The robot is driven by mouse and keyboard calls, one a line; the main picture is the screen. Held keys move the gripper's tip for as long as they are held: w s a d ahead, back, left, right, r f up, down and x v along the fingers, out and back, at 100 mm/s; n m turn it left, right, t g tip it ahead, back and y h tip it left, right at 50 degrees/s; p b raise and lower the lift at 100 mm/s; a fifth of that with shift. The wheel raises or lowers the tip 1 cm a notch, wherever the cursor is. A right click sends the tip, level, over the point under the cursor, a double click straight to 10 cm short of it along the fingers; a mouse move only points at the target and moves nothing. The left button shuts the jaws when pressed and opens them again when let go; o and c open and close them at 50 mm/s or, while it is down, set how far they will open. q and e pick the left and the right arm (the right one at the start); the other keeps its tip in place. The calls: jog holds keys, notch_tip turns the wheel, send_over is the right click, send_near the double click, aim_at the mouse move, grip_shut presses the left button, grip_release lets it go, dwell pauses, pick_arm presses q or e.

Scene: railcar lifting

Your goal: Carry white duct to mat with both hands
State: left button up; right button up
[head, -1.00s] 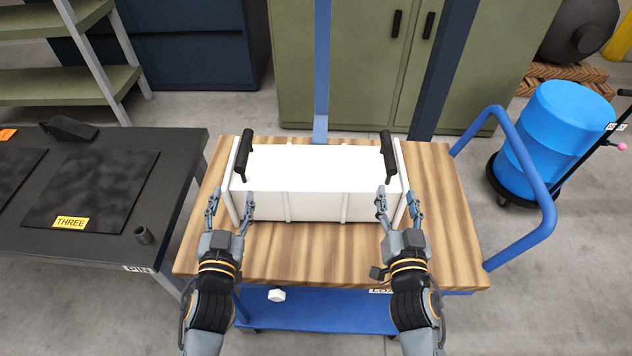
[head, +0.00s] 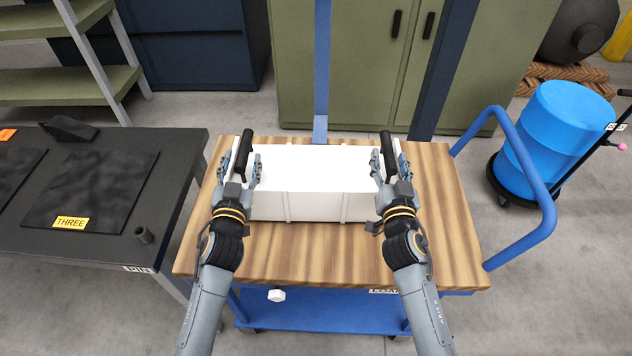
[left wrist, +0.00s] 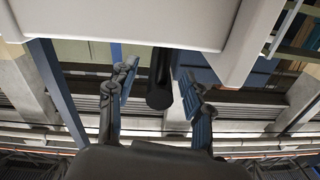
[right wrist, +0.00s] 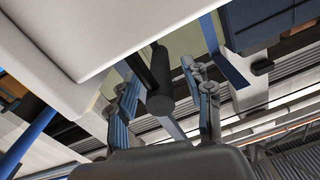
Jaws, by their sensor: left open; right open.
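The white duct (head: 315,185) lies on the wooden top of the blue cart, with a black bar handle at each end. My left gripper (head: 241,165) is open at the duct's left handle (head: 244,153). In the left wrist view that handle (left wrist: 159,85) stands between the open fingers (left wrist: 158,95). My right gripper (head: 389,162) is open at the right handle (head: 386,146). In the right wrist view that handle (right wrist: 160,85) lies between the fingers (right wrist: 165,100). A black mat (head: 95,190) with a yellow THREE label lies on the dark table to the left.
The dark table (head: 190,165) stands left of the cart's wooden top (head: 320,255), with a narrow gap between. A blue post (head: 321,70) rises behind the duct. A blue rail (head: 545,195) is at right.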

aim_at(244, 153)
pick_arm(q)
jog(key=shift+w, duration=1.65)
pick_arm(e)
jog(key=shift+w, duration=1.65)
pick_arm(q)
grip_shut()
pick_arm(e)
grip_shut()
pick_arm(q)
jog(key=shift+r, duration=0.25)
pick_arm(e)
jog(key=shift+r, duration=0.3)
